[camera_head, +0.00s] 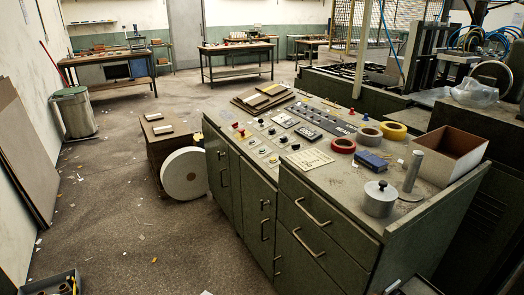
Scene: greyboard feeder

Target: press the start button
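A grey-green console cabinet (315,235) stands in the middle, its top facing up with a control panel (268,135) on it. Small red knobs (237,126) sit at the panel's left edge, with several pale and dark buttons, dials and labels beside them. The lettering is too small to read, so I cannot tell which one is the start button. Neither of my grippers shows in this view.
Tape rolls (368,137), a blue box (371,162), a lidded metal pot (380,198), a metal post (412,171) and an open cardboard box (448,156) crowd the console's right side. Boards (263,96) lie at its back. A white roll (185,173) stands on the floor left of it.

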